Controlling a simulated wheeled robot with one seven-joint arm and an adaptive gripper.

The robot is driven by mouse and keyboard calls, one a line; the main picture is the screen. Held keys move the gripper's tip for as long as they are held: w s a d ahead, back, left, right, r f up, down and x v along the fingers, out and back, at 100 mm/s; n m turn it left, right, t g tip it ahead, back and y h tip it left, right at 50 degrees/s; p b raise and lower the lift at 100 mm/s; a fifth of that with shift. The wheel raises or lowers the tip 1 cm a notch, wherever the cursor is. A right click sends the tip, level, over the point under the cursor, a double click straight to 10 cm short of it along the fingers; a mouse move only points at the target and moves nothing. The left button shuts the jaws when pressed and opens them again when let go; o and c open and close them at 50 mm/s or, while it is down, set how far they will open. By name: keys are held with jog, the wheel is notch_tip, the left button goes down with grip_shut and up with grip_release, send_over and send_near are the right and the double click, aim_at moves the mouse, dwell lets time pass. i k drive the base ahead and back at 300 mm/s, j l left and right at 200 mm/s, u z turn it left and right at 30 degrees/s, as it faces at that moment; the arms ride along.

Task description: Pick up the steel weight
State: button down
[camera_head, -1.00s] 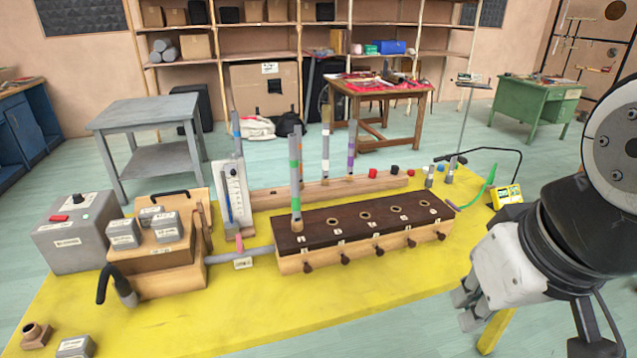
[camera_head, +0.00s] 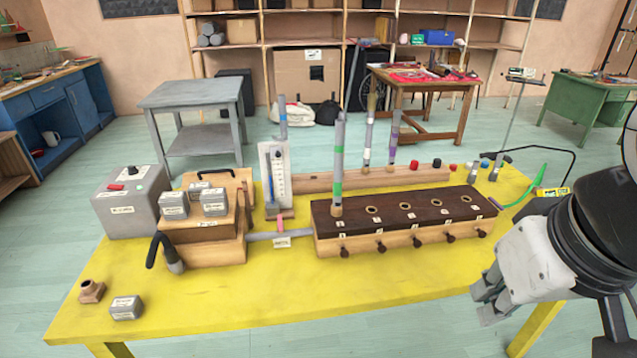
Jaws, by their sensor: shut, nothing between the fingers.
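A labelled grey steel weight (camera_head: 126,307) lies on the yellow table (camera_head: 330,290) near its front left corner. My gripper (camera_head: 485,301) is at the right, near the table's right front edge. It is shut and empty, far from the weight on the table.
A brown wooden fitting (camera_head: 91,291) stands beside the weight. A grey box (camera_head: 131,205) stands behind it. A dark-topped pipe chest (camera_head: 400,228) fills the middle. The front strip of table is clear.

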aim_at(194, 189)
jog(key=i+u, duration=0.25)
jog(key=j+u, duration=0.25)
jog(key=k+j+u, duration=0.1)
jog(key=j+u, duration=0.15)
jog(key=j, duration=0.1)
